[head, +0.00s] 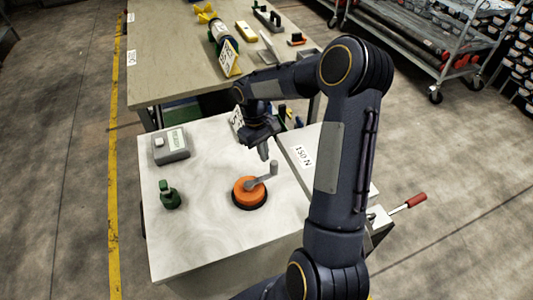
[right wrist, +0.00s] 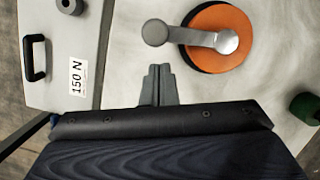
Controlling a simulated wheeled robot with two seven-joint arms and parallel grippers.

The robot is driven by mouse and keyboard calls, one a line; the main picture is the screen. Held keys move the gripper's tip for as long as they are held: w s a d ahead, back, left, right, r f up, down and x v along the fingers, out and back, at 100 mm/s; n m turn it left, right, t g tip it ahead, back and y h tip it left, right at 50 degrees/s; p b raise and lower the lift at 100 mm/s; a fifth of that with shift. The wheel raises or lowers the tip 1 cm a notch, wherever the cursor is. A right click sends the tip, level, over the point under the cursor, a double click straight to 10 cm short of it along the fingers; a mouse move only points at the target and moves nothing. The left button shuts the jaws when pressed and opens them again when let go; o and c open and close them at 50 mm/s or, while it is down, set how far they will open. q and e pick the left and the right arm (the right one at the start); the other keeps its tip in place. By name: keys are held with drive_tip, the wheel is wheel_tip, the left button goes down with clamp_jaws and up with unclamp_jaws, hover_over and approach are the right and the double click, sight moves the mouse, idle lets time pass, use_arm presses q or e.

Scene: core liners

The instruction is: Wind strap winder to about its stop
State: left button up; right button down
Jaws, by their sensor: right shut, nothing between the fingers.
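The strap winder is an orange round drum (head: 248,194) on a dark base, set on the pale cabinet top (head: 220,235). Its grey crank (head: 262,182) runs from the hub toward the upper right and ends in an upright knob (head: 274,168). My right gripper (head: 263,153) is above the top, just behind the knob in the head view. In the right wrist view the gripper (right wrist: 158,72) is shut and empty, its fingers apart from the crank knob (right wrist: 155,32) and the orange drum (right wrist: 220,38). My left gripper is not in view.
A grey box (head: 171,147) and a green object (head: 169,195) stand left of the winder. A panel marked 150 N (head: 303,156) lies on the right, near a red-handled lever (head: 408,203). A workbench (head: 160,60) with tools stands behind.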

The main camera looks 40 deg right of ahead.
drive_tip(key=shift+s, duration=0.6)
drive_tip(key=shift+s, duration=0.1)
drive_tip(key=shift+s+d+m, duration=0.1)
drive_tip(key=shift+s+m, duration=0.1)
drive_tip(key=shift+m, duration=0.1)
drive_tip(key=shift+s+m, duration=0.15)
drive_tip(key=shift+m, duration=0.15)
drive_tip(key=shift+s+m+y+b, duration=0.35)
drive_tip(key=shift+s+m, duration=0.55)
drive_tip(key=shift+m, duration=0.3)
drive_tip(key=s+a+m+t+y+p, duration=0.1)
drive_tip(key=s+a+m+t+y, duration=0.1)
drive_tip(key=s+a+m, duration=0.5)
drive_tip(key=shift+s+m+t+p, duration=0.3)
drive_tip(key=shift+m+p, duration=0.1)
drive_tip(key=shift+m, duration=3)
